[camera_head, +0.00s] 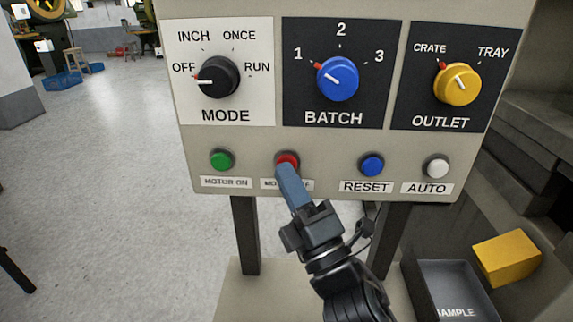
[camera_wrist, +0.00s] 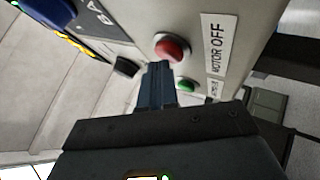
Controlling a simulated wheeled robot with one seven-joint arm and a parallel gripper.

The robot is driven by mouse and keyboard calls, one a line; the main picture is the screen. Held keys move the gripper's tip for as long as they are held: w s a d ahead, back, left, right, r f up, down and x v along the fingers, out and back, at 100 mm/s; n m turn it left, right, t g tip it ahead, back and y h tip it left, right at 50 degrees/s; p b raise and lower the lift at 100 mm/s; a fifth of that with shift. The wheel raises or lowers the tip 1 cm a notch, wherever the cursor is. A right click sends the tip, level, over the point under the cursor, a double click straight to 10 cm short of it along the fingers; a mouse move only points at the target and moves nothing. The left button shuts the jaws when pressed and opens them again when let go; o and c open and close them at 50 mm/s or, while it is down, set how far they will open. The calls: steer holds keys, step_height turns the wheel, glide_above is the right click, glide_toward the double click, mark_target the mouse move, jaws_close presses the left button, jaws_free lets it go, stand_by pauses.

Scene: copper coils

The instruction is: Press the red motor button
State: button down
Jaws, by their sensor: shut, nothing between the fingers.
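The red motor button (camera_head: 287,158) sits in the lower row of the control panel, above a label that my gripper partly covers. In the wrist view the red button (camera_wrist: 172,47) shows beside a label reading MOTOR OFF (camera_wrist: 217,47). My gripper (camera_head: 284,169) is shut and empty. Its fingertips overlap the lower edge of the button in the head view. In the wrist view the fingertips (camera_wrist: 159,68) lie just below the button; I cannot tell whether they touch it.
A green button (camera_head: 221,160) is left of the red one; a blue reset button (camera_head: 372,165) and a white auto button (camera_head: 437,166) are right. Above are the mode (camera_head: 217,77), batch (camera_head: 338,79) and outlet (camera_head: 458,84) knobs. A sample tray (camera_head: 424,283) stands lower right.

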steer(key=shift+w, duration=0.25)
steer(key=shift+s, duration=0.15)
stand_by(0.4)
steer(key=shift+s, duration=0.75)
steer(key=shift+s+a+b, duration=0.1)
steer(key=shift+s+b, duration=0.8)
steer(key=shift+s, duration=1.65)
